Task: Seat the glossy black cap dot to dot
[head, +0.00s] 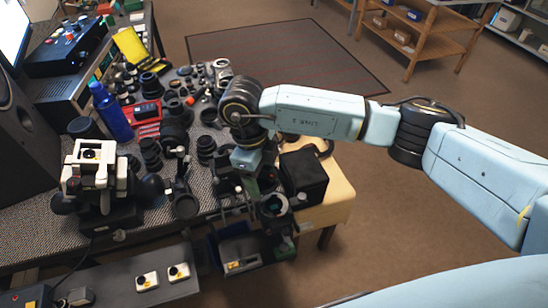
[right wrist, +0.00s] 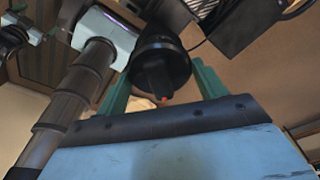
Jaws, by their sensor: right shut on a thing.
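My right gripper (head: 266,192) reaches down at the front right of the bench, its arm coming in from the right. In the right wrist view its two green fingers (right wrist: 163,82) stand on either side of a round black part (right wrist: 165,60), which they hold. A small orange-red mark (right wrist: 165,99) shows at the near end of this part. I cannot tell for certain whether it is the glossy black cap. In the head view a dark ring-shaped part (head: 272,206) shows by the fingertips. Any matching dot on a lens is too small to make out. My left gripper is not in view.
Lenses and dark parts crowd the bench (head: 30,232). A black box (head: 304,177) stands close right of the gripper. A white fixture (head: 95,165) stands at left, near a blue bottle (head: 110,112) and a red tray (head: 147,128). A grey shelf (head: 205,285) lies in front.

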